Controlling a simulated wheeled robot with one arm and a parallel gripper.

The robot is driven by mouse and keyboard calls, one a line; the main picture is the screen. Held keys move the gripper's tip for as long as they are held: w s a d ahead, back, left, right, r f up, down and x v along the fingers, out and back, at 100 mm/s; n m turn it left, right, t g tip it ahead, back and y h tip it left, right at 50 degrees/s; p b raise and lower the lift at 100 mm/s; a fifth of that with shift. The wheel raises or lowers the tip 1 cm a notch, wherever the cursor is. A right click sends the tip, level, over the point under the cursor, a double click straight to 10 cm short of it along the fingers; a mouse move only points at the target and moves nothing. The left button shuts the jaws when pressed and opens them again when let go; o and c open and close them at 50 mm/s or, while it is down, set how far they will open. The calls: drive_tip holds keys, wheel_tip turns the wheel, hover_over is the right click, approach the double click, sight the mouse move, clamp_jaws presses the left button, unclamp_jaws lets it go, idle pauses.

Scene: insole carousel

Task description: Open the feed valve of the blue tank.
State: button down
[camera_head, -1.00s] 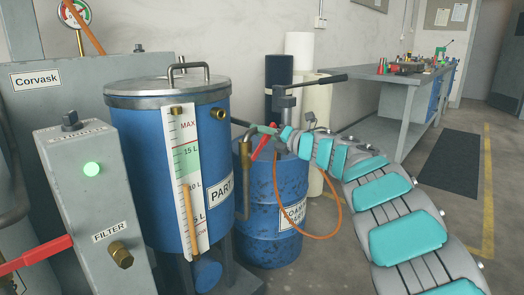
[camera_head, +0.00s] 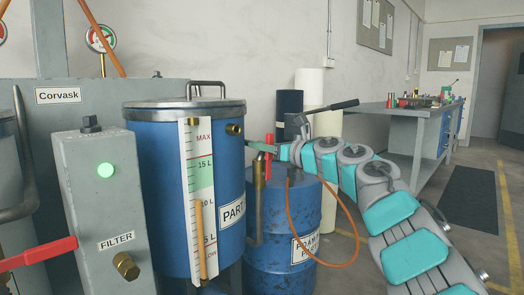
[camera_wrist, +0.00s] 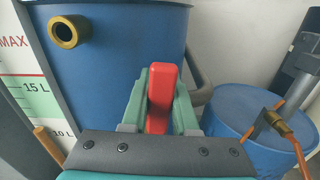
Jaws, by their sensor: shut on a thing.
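The blue tank (camera_head: 165,175) with a steel lid stands in the middle of the head view; it also fills the upper part of the wrist view (camera_wrist: 125,45). Its feed valve's red lever (camera_head: 269,141) stands about upright at the tank's right side, above a brass-coloured pipe (camera_head: 257,200). In the wrist view the red lever (camera_wrist: 161,88) sits between the green fingers of my gripper (camera_wrist: 160,98), which is shut on it. In the head view my gripper (camera_head: 262,147) reaches the lever from the right. The valve body is mostly hidden.
A level gauge (camera_head: 198,150) with an orange bar near 10 L is on the tank's front. A blue drum (camera_head: 270,255) with an orange hose stands behind and right. A grey filter box (camera_head: 85,200) with a green light and another red lever (camera_head: 40,254) is at left. A workbench (camera_head: 395,112) stands far right.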

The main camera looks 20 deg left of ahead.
sight(269, 160)
drive_tip(key=shift+s+a+n, duration=0.15)
drive_tip(key=shift+s+n, duration=0.15)
drive_tip(key=shift+n, duration=0.1)
drive_tip(key=c, duration=0.7)
unclamp_jaws()
drive_tip(key=shift+b+v, duration=0.9)
drive_tip(key=shift+v, duration=0.25)
drive_tip(key=shift+s+d, duration=0.25)
drive_tip(key=shift+d, duration=0.3)
drive_tip(key=shift+v, duration=2.15)
